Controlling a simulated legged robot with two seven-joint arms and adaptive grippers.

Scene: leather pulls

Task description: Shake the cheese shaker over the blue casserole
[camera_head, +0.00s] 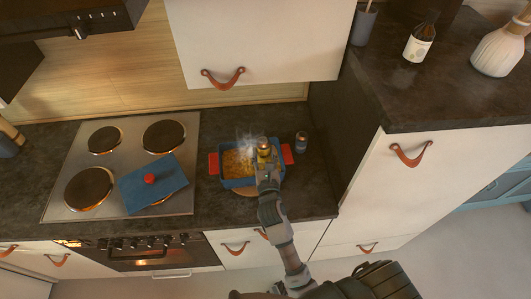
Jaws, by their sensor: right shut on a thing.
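The blue casserole (233,182) stands on the dark counter right of the stove. It has red handles and yellowish food inside. My right gripper (266,163) is over the right part of the casserole. It is shut on a small shaker (263,145) with a yellowish body, which I take to be the cheese shaker. The gripper hides its lower part. A pale haze shows just left of the shaker, above the food. My left gripper is not in view.
A blue lid (154,184) with a red knob lies on the stove (122,141). A small jar (301,141) stands right of the casserole. A tall cabinet with a dark top (430,85) rises at right, and a white cupboard (262,40) hangs above.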

